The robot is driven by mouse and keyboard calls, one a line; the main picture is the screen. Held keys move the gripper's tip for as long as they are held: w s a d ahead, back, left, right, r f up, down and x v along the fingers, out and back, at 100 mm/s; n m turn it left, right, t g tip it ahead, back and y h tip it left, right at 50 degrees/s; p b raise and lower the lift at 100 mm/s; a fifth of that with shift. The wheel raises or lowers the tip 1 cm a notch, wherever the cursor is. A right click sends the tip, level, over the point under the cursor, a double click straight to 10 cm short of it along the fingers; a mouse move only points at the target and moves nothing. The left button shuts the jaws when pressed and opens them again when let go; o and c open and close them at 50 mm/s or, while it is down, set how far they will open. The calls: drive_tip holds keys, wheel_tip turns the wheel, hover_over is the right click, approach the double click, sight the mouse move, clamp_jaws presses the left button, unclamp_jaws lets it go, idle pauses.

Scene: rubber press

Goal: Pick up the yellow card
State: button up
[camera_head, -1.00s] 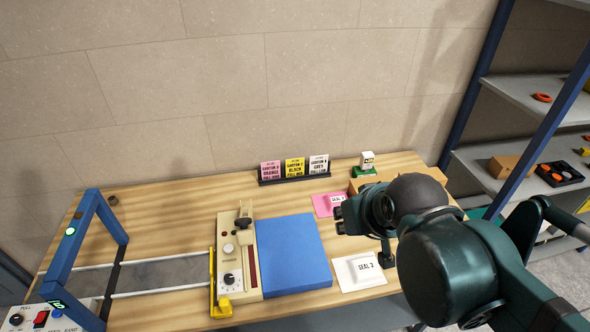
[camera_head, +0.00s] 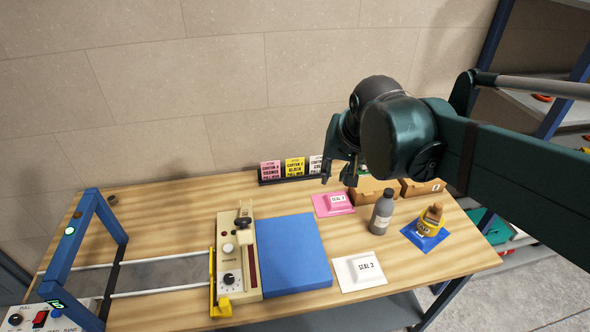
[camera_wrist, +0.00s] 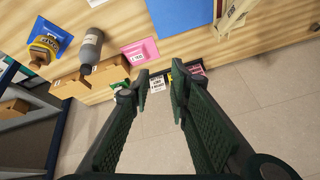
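The yellow card (camera_head: 295,167) stands upright in a black holder (camera_head: 272,182) at the back edge of the table, between a pink card (camera_head: 270,169) and a white card (camera_head: 316,164). My gripper (camera_head: 340,178) is in the air to the right of the holder, partly hiding the area behind it. In the wrist view my gripper (camera_wrist: 160,82) has its two fingers apart with nothing between them. The cards appear beyond the fingertips there, and the yellow card is mostly hidden by the right finger.
A blue mat (camera_head: 292,255) and a beige press unit (camera_head: 238,255) fill the middle. A pink seal pad (camera_head: 334,203), a white seal pad (camera_head: 360,271), a grey bottle (camera_head: 381,212) and a yellow container (camera_head: 429,222) stand to the right. Cardboard boxes (camera_head: 372,188) sit near the back right.

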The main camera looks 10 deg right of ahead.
drive_tip(key=w+f+m+g, duration=0.1)
drive_tip(key=w+f+m, duration=0.15)
drive_tip(key=w, duration=0.95)
drive_tip(key=w+f+m+g, duration=0.15)
drive_tip(key=w+m, duration=0.25)
drive_tip(key=w, duration=0.8)
drive_tip(key=w+f+m+g, duration=0.1)
drive_tip(key=w+f+m, duration=0.1)
drive_tip(key=w+f, duration=0.4)
drive_tip(key=w+a+f+m+g, duration=0.1)
drive_tip(key=w+f+m, duration=0.2)
drive_tip(key=w+f, duration=0.4)
drive_tip(key=w+f+m+g+b, duration=0.1)
drive_tip(key=w+f+m, duration=0.1)
drive_tip(key=w+f, duration=0.5)
drive_tip(key=shift+w+a+f+m, duration=0.1)
drive_tip(key=shift+w+a+m, duration=0.15)
drive_tip(key=shift+a, duration=0.05)
drive_tip(key=shift+f, duration=1.25)
